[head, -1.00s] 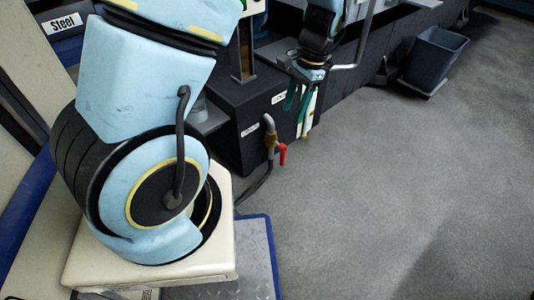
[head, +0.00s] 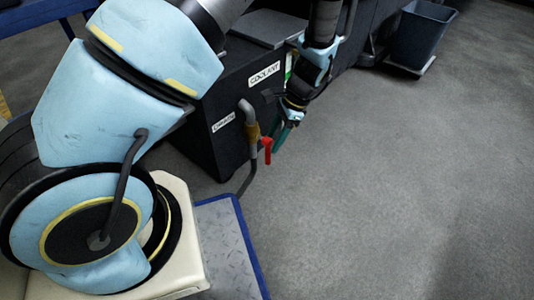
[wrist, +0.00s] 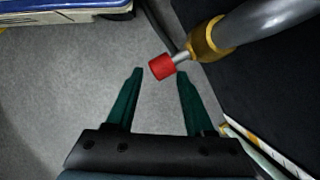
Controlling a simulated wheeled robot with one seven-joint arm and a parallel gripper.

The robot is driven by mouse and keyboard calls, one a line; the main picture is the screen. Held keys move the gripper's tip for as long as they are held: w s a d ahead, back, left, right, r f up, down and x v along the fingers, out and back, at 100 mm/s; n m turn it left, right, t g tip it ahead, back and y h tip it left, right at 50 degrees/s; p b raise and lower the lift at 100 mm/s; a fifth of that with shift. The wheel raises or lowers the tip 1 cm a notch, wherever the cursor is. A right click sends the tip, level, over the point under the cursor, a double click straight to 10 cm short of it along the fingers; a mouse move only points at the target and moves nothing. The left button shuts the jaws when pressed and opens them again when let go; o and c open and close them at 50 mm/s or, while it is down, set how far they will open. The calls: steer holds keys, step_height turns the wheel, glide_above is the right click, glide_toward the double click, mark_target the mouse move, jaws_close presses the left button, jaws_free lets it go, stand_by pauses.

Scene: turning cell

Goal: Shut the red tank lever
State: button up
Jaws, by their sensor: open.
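The red tank lever (head: 266,149) hangs from a brass valve (head: 252,131) on a grey pipe at the front of the dark coolant tank (head: 212,140). In the head view the lever points downward. In the wrist view the red lever end (wrist: 162,67) lies just beyond and between my fingertips, with the brass valve (wrist: 208,40) behind it to the upper right. My gripper (wrist: 158,73) is open and empty, with green fingers spread. In the head view my gripper (head: 280,138) is right beside the lever; whether they touch I cannot tell.
Labels reading COOLANT (head: 264,74) and DRAIN (head: 223,122) are on the tank. A hose runs down below the valve. A blue-edged metal plate (head: 222,240) lies at lower left. A grey bin (head: 420,38) stands at upper right. The floor to the right is clear.

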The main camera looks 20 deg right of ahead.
mark_target(268, 152)
steer(key=b+x, duration=0.1)
steer(key=x, duration=0.4)
steer(key=shift+b, duration=0.3)
steer(key=shift+s, duration=0.1)
jaws_close()
steer(key=shift+a, duration=0.1)
steer(key=shift+a, duration=0.1)
stand_by(0.8)
